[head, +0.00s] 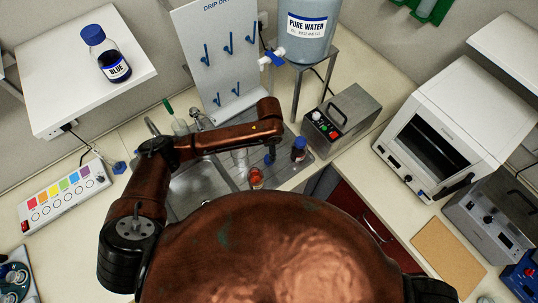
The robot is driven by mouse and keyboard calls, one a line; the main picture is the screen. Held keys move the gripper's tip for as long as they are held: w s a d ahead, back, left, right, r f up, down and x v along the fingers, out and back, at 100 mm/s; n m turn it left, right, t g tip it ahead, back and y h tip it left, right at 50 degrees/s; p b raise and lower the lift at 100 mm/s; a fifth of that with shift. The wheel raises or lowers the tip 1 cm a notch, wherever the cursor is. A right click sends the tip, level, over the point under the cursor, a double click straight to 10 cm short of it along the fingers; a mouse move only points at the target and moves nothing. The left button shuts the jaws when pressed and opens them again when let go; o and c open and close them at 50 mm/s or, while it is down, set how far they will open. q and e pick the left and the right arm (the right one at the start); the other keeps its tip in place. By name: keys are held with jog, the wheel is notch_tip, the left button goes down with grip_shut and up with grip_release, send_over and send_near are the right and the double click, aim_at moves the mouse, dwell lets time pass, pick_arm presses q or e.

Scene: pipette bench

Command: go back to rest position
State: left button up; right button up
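My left arm comes in from the left and reaches over the sink area, its far end bending down near the drip rack. I cannot make out the fingers of my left gripper, nor anything held by them. Only a dark part of my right arm shows at the bottom right edge, and my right gripper is out of the picture. My copper-coloured body fills the bottom middle and hides the bench front.
Near the arm's end stand a small dark blue-capped bottle (299,149) and an orange-red item (256,178). Around are the sink (196,190), drip rack (222,60), pure water tank (306,32), metal control box (341,118), white oven (455,110) and shelf with a BLUE bottle (113,66).

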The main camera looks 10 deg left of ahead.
pick_arm(q)
jog(key=shift+r, duration=2.25)
